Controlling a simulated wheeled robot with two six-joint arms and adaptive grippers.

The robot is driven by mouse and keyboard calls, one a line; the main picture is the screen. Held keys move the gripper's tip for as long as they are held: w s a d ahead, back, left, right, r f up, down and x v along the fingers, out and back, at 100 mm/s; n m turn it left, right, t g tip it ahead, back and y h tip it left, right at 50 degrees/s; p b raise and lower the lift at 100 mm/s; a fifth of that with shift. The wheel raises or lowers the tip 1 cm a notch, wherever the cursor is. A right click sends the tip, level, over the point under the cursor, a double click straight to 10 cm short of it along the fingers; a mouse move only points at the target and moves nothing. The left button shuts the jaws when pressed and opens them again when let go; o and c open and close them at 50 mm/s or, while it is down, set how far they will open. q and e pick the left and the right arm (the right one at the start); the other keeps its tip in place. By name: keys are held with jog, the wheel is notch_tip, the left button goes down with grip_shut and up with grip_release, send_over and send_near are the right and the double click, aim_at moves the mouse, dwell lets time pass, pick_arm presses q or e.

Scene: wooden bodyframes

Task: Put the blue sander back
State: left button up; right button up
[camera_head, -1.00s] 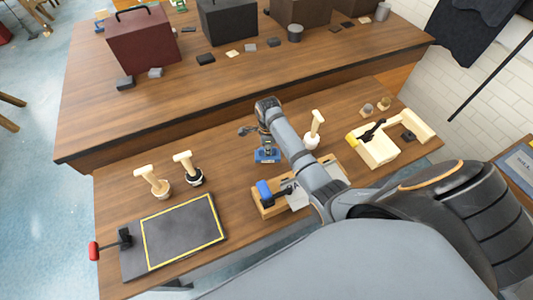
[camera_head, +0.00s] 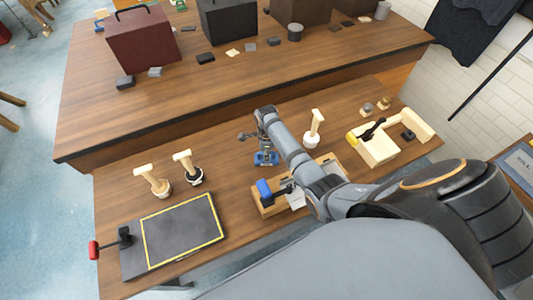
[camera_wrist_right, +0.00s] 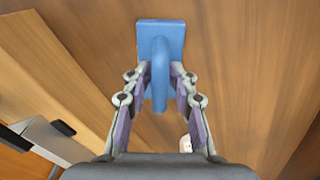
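The blue sander (camera_head: 266,159), a small flat blue block with an upright handle, is on or just above the wooden bench, behind the wooden tray. My right gripper (camera_head: 265,146) reaches down over it. In the right wrist view the sander (camera_wrist_right: 160,28) shows its blue base and handle between the two fingers (camera_wrist_right: 160,72). The fingertips close in on both sides of the handle and appear to touch it. Whether the base touches the bench is hard to tell. My left gripper is not in the head view.
A wooden tray (camera_head: 258,203) with a blue-ended tool (camera_head: 265,188) stands close in front, partly under my right arm. A dark board with a yellow outline (camera_head: 184,231) lies left. Wooden-handled tools (camera_head: 153,179) (camera_head: 314,128) stand nearby. A wooden frame piece (camera_head: 379,150) lies right.

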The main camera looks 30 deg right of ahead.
jog(key=shift+o, duration=0.3)
jog(key=shift+r, duration=0.15)
jog(key=shift+r, duration=0.35)
notch_tip(320, 180, up, 11)
jog(key=shift+r+b, duration=0.15)
jog(key=shift+b, duration=0.25)
